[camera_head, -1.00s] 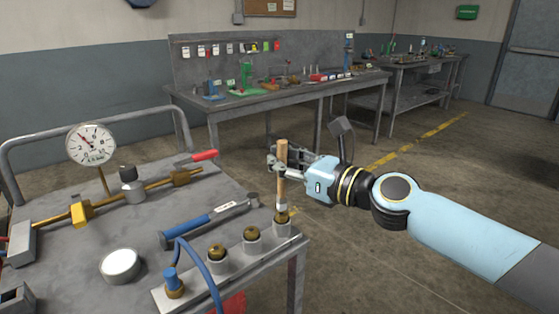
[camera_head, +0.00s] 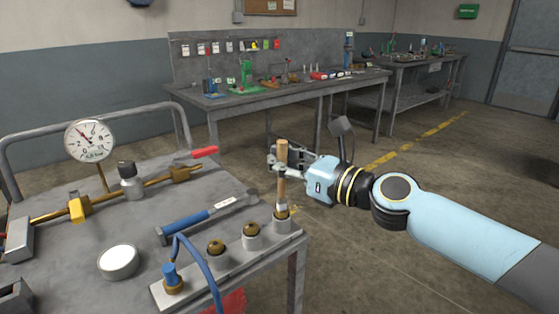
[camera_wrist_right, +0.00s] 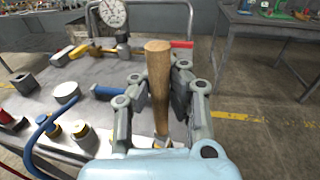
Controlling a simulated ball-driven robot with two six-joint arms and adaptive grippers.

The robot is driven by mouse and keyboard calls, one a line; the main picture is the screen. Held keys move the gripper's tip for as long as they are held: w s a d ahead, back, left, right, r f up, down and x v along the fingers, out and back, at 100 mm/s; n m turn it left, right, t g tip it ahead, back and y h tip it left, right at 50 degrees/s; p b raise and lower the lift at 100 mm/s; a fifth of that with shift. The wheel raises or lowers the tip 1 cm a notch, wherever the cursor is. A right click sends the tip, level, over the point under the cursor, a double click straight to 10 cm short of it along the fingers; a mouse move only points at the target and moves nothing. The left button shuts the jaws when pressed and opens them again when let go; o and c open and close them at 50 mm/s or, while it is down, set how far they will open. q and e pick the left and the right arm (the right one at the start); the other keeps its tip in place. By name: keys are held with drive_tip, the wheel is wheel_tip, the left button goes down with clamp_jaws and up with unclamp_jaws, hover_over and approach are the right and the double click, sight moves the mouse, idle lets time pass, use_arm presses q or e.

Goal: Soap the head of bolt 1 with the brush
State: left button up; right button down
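The brush (camera_head: 282,165) has a plain wooden handle and stands upright, bristle end down. My right gripper (camera_head: 283,166) is shut on its handle, also seen in the right wrist view (camera_wrist_right: 158,95). The brush's lower end is at the rightmost bolt (camera_head: 282,224) of a row on the cart, seemingly touching its head; the bristles are hard to make out. Two more brass-headed bolts (camera_head: 251,230) (camera_head: 216,248) stand to its left in grey sockets. No bolt number is readable. A round pot with a white top (camera_head: 119,260) stands on the cart. My left gripper is not in view.
A blue hose (camera_head: 204,264) rises from a fitting (camera_head: 172,279) at the row's left end. A blue-handled hammer (camera_head: 205,217), a brass pipe and a pressure gauge (camera_head: 90,141) are on the cart (camera_head: 75,247). Open floor lies right of the cart.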

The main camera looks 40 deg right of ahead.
drive_tip(key=shift+a, duration=0.1)
idle(0.4)
drive_tip(key=shift+a, duration=0.35)
drive_tip(key=shift+d, duration=0.15)
drive_tip(key=shift+d, duration=0.3)
drive_tip(key=shift+d, duration=0.35)
idle(0.4)
